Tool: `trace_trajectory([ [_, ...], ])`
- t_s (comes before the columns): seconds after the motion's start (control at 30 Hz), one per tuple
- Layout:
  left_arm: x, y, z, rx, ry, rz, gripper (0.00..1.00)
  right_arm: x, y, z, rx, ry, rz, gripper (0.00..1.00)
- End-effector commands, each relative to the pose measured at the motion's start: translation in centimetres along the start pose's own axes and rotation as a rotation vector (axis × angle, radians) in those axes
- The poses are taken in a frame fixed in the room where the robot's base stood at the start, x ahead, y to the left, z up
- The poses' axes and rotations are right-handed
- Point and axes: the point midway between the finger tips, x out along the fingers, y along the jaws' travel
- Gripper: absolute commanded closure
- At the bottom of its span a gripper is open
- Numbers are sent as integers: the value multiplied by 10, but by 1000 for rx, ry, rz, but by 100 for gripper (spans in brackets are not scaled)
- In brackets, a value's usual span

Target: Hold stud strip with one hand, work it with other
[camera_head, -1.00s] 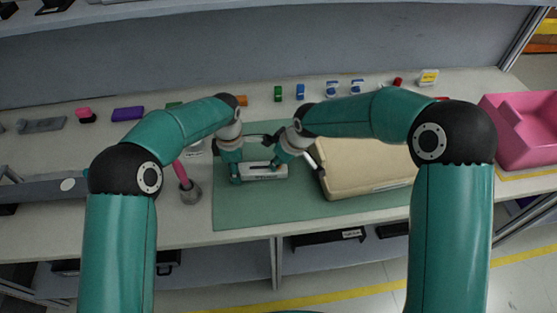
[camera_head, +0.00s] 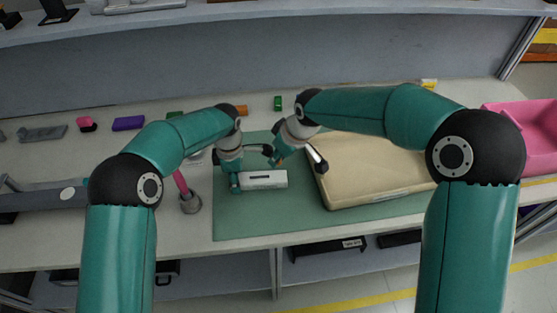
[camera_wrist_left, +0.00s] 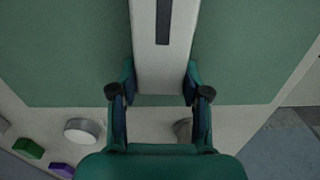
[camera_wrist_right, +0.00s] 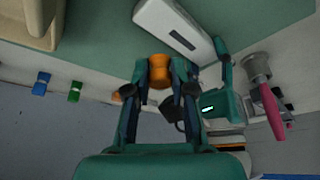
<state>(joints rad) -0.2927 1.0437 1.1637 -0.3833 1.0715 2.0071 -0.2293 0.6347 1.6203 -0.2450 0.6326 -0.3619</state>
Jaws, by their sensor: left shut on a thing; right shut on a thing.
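The stud strip (camera_head: 265,179) is a pale, narrow block lying on the green mat. A dark slot shows on its top in the left wrist view (camera_wrist_left: 165,20). My left gripper (camera_head: 235,187) is shut on its left end, with one finger at each side in the left wrist view (camera_wrist_left: 161,90). My right gripper (camera_head: 273,159) is apart from the strip, just behind and above it. In the right wrist view my right gripper (camera_wrist_right: 160,78) is shut on an orange cylindrical piece (camera_wrist_right: 160,70). The strip (camera_wrist_right: 172,25) shows beyond it.
The green mat (camera_head: 260,222) is clear in front of the strip. A beige panel (camera_head: 370,175) lies to the right. A grey cup (camera_head: 190,203) with a pink-handled tool (camera_head: 180,183) stands left. Small coloured parts line the back. A pink bin (camera_head: 535,130) is far right.

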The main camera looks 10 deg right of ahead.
Motion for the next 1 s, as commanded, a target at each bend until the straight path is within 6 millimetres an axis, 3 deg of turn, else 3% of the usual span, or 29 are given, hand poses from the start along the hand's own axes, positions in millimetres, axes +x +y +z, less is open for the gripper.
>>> trace_trajectory([
  [0.27,0,0,0,0,0,0,100,-2,0,-1,0,0,0,100],
  [0.3,0,0,0,0,0,0,46,-2,0,-1,0,1,0,100],
  [0.43,0,0,0,1,0,0,25,-2,0,-1,0,1,0,100],
  [0.8,-2,0,0,1,0,0,24,-2,0,-1,1,1,1,100],
  [1.0,-19,1,0,0,0,3,24,-2,0,-1,1,1,1,100],
])
